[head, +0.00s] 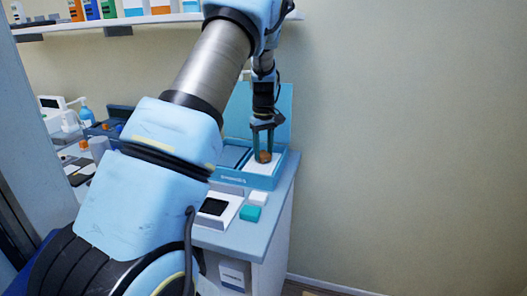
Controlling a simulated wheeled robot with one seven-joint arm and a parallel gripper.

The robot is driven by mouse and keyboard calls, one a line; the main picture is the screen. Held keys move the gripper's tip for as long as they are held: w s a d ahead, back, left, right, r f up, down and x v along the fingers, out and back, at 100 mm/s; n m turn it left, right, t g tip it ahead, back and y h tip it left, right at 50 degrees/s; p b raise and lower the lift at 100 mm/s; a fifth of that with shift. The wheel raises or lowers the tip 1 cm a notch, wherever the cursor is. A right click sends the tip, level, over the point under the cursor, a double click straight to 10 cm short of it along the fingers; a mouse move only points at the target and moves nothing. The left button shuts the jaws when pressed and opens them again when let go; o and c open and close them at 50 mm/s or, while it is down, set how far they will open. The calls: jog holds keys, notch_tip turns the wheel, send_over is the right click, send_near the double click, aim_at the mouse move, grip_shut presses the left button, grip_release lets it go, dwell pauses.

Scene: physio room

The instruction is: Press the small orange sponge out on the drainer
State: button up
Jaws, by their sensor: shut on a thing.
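My gripper (263,140) points down over the blue box-like unit (244,180) on the counter. It is shut on a small orange-brown sponge (264,157), held between the fingertips. The sponge is just over or touching the white surface (262,168) inside the unit's right part, which may be the drainer. I cannot tell whether it presses on that surface.
A white device with a black top (215,207), a white block (258,198) and a teal block (250,213) lie near the counter's front (245,243). A blue bottle (86,115) and other items stand at left. A shelf (150,20) runs above. The wall is close on the right.

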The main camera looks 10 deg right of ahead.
jog(key=shift+s+f, duration=0.1)
jog(key=shift+f, duration=0.6)
dwell(1.6)
jog(key=shift+r+p, duration=2.5)
jog(key=shift+r, duration=1.15)
